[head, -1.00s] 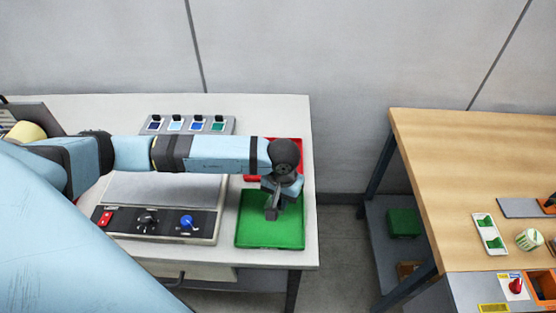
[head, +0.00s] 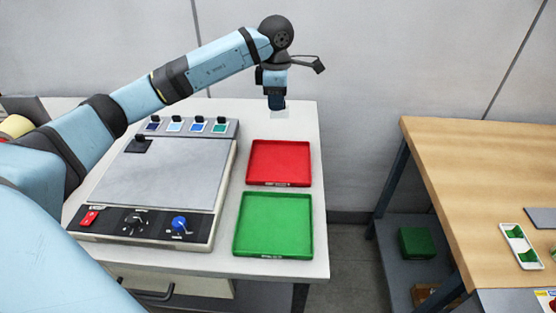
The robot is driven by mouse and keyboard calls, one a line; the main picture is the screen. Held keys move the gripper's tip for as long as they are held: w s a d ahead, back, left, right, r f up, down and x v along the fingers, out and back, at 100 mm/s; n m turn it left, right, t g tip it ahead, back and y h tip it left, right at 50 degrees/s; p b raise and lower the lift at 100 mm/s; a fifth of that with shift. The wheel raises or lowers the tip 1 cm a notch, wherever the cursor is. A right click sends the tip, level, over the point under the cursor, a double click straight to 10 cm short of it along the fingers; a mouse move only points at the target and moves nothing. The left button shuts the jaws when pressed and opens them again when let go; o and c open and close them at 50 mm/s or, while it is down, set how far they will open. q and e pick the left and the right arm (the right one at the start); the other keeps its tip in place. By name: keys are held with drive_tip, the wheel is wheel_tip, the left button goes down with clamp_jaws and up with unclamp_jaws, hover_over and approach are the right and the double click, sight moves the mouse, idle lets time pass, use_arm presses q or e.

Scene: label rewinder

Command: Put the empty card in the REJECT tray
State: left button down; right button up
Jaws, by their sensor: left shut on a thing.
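My left gripper (head: 277,102) is raised above the back of the white table, beyond the red tray. It points down and is shut on a small pale, nearly white piece (head: 279,113), which looks like the empty card; only its lower part shows below the fingers. The red tray (head: 279,163) is empty. I take it for the REJECT tray, but the lettering on its front rim is too small to read. The green tray (head: 272,224) in front of it is empty too. My right gripper is out of view.
The label rewinder (head: 163,172), with a red switch and two knobs, stands left of the trays. A rack (head: 190,127) with several coloured squares and black clips is behind it. A wooden table (head: 468,185) is at right, across a gap.

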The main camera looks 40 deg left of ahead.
sight(276, 161)
use_arm(q)
wheel_tip(276, 161, down, 18)
drive_tip(key=shift+r+p, duration=0.15)
drive_tip(key=shift+p, duration=0.35)
drive_tip(key=c, duration=1.1)
unclamp_jaws()
drive_tip(key=shift+c, duration=0.2)
wheel_tip(276, 161, up, 12)
drive_tip(key=b, duration=0.1)
